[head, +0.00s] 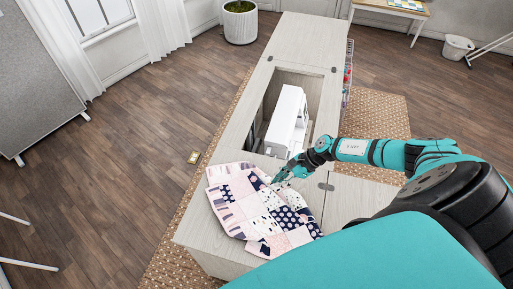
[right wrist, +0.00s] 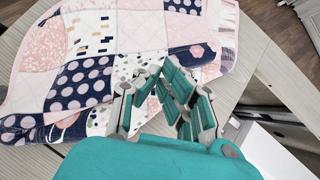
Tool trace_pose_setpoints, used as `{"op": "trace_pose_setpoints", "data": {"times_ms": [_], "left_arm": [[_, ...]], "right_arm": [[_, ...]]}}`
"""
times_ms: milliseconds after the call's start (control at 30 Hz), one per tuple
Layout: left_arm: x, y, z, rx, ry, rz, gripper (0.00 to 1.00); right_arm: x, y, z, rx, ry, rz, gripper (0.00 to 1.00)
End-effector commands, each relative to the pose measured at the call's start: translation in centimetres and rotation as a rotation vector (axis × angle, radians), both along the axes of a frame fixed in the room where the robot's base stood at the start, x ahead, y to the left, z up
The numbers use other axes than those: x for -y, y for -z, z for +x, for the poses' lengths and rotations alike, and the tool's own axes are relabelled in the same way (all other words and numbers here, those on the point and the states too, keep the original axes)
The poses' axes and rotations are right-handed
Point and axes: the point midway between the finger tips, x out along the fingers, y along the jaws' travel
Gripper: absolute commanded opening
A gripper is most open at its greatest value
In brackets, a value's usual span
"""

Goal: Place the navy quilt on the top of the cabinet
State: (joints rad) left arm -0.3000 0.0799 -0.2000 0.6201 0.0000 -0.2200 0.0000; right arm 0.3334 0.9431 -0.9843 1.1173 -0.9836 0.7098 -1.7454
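The quilt (head: 257,209), a patchwork of pink, white and navy squares, lies spread on the near end of the cabinet top (head: 222,143). My right gripper (head: 280,176) is over the quilt's right part. In the right wrist view its fingers (right wrist: 165,72) point at the quilt and lean toward each other at the tips. Whether cloth is pinched between them cannot be made out. My left gripper is out of view.
A white sewing machine (head: 288,120) stands in the cabinet's open well, just beyond the quilt. Colored items sit along the cabinet's right side. The cabinet's far end is bare. A planter (head: 240,24) and a white bin (head: 457,47) stand on the floor.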

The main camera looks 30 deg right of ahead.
Motion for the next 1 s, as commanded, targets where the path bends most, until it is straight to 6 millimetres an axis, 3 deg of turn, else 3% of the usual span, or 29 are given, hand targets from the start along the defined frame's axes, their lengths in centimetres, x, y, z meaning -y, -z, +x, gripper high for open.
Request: {"op": "trace_pose_setpoints", "data": {"times_ms": [33, 233, 500, 633, 1000], "left_arm": [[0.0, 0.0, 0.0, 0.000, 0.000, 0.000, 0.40], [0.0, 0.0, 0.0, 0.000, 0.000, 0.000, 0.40], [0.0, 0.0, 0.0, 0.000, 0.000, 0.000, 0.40], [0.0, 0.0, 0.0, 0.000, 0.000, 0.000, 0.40], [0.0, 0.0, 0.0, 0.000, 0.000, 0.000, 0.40]], "right_arm": [[-0.5, 0.0, 1.6, 0.005, 0.001, 0.003, 0.00], [-1.9, 0.4, 6.3, 0.003, 0.002, 0.003, 0.00], [-3.1, 0.9, 10.9, 0.000, 0.002, 0.003, 0.00], [-3.0, 2.5, 10.4, -0.004, 0.003, 0.003, 0.00], [-2.8, 3.6, 10.4, 0.000, 0.001, 0.001, 0.00]]}}
